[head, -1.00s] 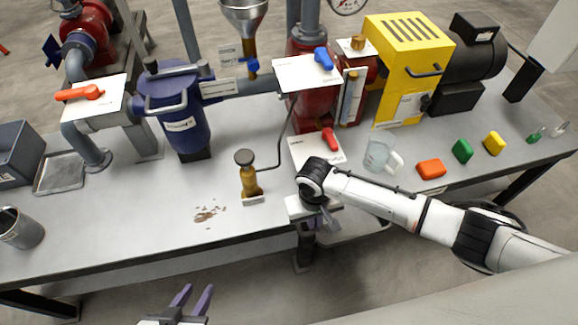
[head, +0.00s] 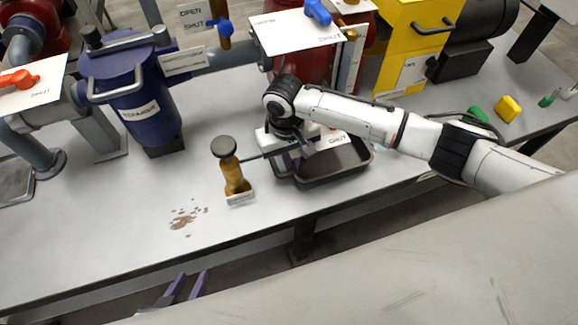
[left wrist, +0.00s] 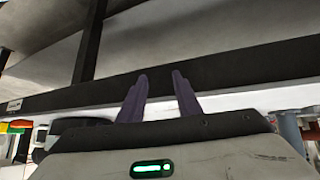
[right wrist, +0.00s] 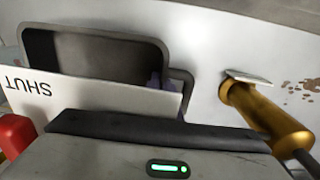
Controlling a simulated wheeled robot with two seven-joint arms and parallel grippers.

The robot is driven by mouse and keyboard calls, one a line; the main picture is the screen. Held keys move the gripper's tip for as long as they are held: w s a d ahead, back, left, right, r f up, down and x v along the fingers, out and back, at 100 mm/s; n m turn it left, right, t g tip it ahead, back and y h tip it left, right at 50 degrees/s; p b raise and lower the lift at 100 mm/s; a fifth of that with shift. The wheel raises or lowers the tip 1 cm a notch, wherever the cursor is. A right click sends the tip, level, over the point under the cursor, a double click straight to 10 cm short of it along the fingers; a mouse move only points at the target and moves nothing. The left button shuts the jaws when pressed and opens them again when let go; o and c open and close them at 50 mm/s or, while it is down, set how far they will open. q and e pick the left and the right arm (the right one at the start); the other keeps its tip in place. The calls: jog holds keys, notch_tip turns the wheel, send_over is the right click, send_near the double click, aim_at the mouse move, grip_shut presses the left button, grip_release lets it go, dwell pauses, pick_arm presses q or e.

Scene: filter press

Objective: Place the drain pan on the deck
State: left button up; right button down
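The drain pan (head: 345,172) is a dark, shallow rectangular tray. In the head view it is over the deck (head: 240,225) near the front edge, right of the brass fitting. I cannot tell whether its whole base touches the deck. In the right wrist view the pan (right wrist: 110,62) shows behind a white SHUT card, with a small loop at its near corner. My right gripper (head: 290,160) is at the pan's left end and seems shut on it; its fingertips are mostly hidden. My left gripper (head: 186,285) is open and empty beyond the deck's front edge, also in the left wrist view (left wrist: 160,78).
A brass fitting with a dark knob (head: 232,172) stands left of the pan. Brown flecks (head: 186,217) lie on the deck. A blue strainer (head: 135,95) and a white SHUT card (head: 305,30) stand behind.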

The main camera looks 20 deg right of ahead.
jog(key=shift+s+f, duration=0.15)
jog(key=shift+f, duration=0.1)
jog(key=shift+s+r, duration=0.15)
jog(key=shift+r, duration=0.05)
jog(key=shift+f, duration=0.1)
jog(key=c, duration=2.4)
grip_release()
jog(key=shift+f, duration=0.15)
jog(key=shift+c, duration=0.2)
jog(key=o, duration=0.4)
jog(key=shift+o, duration=0.2)
